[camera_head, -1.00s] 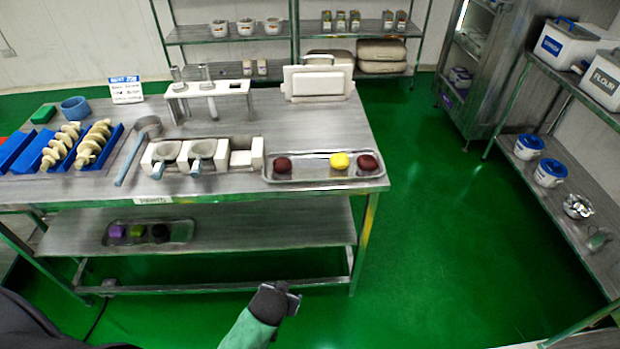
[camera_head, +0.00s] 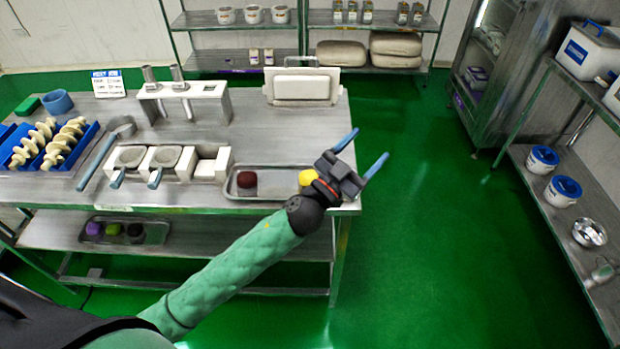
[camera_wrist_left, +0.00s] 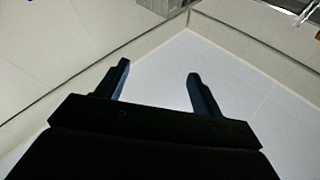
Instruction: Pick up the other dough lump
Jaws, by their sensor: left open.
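The metal tray (camera_head: 275,187) lies at the right front of the steel table. A dark red lump (camera_head: 247,180) sits on its left part. A yellow lump (camera_head: 308,177) sits further right, partly covered by my gripper. The second dark red lump at the tray's right end, visible earlier, is hidden behind my gripper and wrist. My left gripper (camera_head: 367,151) is open and empty, in front of the tray's right end in the picture, its blue fingers pointing up and right. In the left wrist view its fingers (camera_wrist_left: 157,72) are apart with only pale surfaces beyond. The right gripper is not in view.
White moulds (camera_head: 165,160) stand left of the tray. A white stand (camera_head: 185,100) and a pale block (camera_head: 303,88) are behind. Blue trays (camera_head: 50,145) with pale twisted rolls are far left. Green floor right of the table is clear up to a shelf (camera_head: 560,230).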

